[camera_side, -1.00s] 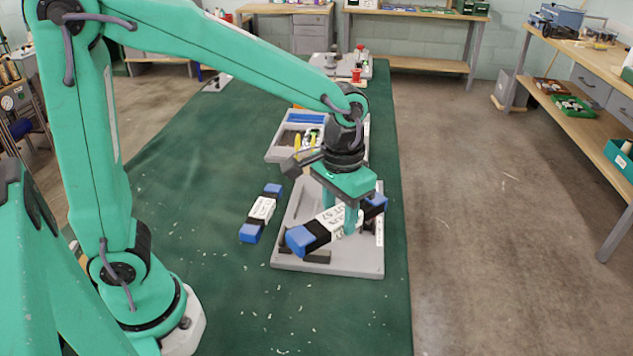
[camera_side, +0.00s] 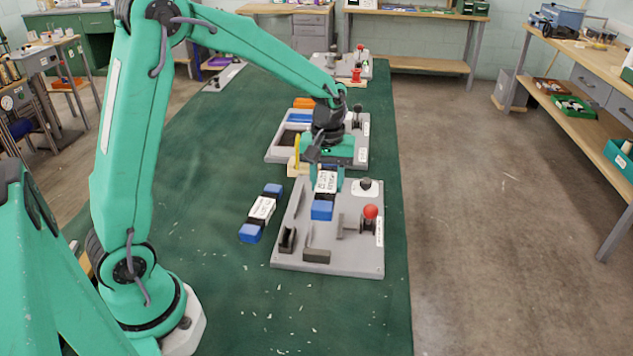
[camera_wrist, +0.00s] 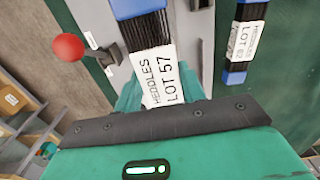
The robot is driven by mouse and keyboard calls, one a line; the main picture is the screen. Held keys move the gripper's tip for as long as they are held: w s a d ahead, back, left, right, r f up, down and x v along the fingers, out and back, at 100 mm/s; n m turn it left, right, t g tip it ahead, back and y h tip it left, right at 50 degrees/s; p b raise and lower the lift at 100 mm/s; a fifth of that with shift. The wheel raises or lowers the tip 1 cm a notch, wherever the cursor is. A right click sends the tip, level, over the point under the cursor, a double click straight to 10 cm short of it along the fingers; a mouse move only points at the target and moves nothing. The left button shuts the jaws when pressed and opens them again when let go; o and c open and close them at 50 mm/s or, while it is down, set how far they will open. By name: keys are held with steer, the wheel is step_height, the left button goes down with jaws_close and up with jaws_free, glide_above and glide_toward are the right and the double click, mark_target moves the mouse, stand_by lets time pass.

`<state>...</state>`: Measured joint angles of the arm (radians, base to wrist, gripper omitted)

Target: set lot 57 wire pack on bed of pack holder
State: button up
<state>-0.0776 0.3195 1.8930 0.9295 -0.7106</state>
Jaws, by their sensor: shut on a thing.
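The lot 57 wire pack (camera_side: 321,210) has blue ends, a dark middle and a white label. My gripper (camera_side: 328,178) is shut around its middle, over the far part of the grey pack holder (camera_side: 340,264). The label, reading "HEDDLES LOT 57", shows in the wrist view (camera_wrist: 170,82) between my teal fingers. The pack points roughly lengthwise towards the side camera. I cannot tell its exact height over the plate; the far end is mostly hidden by my gripper. The holder has a red-knobbed lever (camera_side: 371,212) and dark blocks (camera_side: 316,256) near its front.
A grey tray (camera_side: 276,150) and a small wooden block with a yellow upright (camera_side: 297,165) stand behind. The cloth at front left is mostly clear.

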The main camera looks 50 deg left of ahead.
steer(key=shift+f, duration=0.85)
steer(key=shift+f, duration=0.15)
glide_above(326, 224)
steer(key=shift+f, duration=2.7)
steer(key=shift+f, duration=0.95)
stand_by(0.5)
steer(key=o, duration=1.4)
steer(key=shift+c, duration=0.2)
steer(key=shift+f, duration=0.1)
steer(key=shift+c, duration=1.2)
steer(key=shift+o, duration=0.2)
